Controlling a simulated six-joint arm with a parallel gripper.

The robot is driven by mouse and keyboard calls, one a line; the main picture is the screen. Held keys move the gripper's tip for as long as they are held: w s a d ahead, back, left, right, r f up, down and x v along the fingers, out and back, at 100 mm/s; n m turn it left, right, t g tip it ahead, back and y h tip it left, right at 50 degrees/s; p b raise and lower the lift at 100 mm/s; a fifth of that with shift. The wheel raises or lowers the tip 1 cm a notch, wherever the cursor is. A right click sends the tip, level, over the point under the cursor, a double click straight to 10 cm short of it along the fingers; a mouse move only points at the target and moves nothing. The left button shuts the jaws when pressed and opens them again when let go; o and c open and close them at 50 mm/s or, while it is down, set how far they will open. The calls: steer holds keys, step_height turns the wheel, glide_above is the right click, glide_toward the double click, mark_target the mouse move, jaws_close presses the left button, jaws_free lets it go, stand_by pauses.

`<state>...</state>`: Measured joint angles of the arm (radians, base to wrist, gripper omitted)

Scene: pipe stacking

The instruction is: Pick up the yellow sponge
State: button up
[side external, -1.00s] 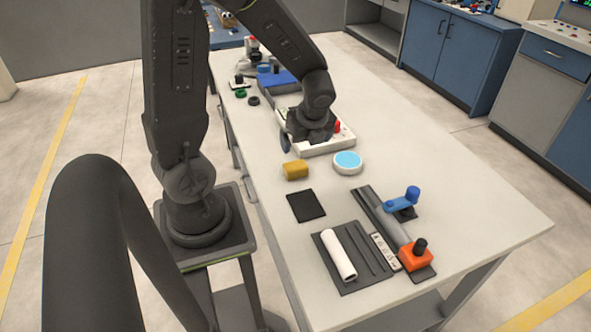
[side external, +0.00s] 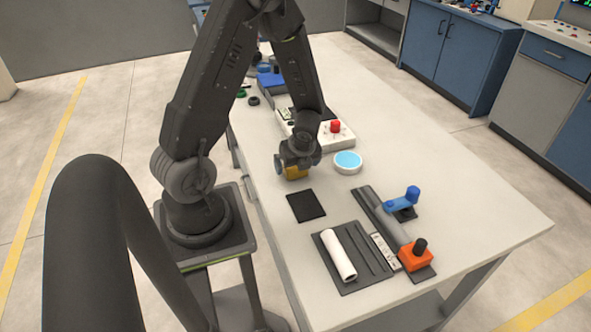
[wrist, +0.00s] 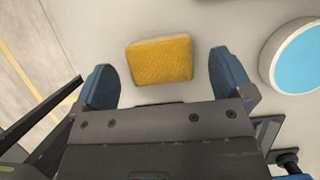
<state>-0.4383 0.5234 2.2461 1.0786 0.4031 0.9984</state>
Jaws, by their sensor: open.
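The yellow sponge (side external: 296,173) lies on the light table near its left edge, partly hidden by my gripper in the side view. In the wrist view the sponge (wrist: 160,60) sits whole, ahead of and between the two blue fingertips. My gripper (wrist: 165,78) is open and empty, with a finger on each side of the sponge's width and gaps to both. In the side view my gripper (side external: 290,168) is right at the sponge; I cannot tell its exact height above the table.
A round white dish with a blue top (side external: 347,162) stands close right of the sponge. A black square pad (side external: 306,207) lies in front. A white box with a red button (side external: 340,138) is behind. A white pipe (side external: 338,255) lies on a dark rack at the front.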

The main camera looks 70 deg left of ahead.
steer(key=shift+x, duration=1.1)
steer(key=shift+c, duration=0.5)
steer(key=c, duration=0.9)
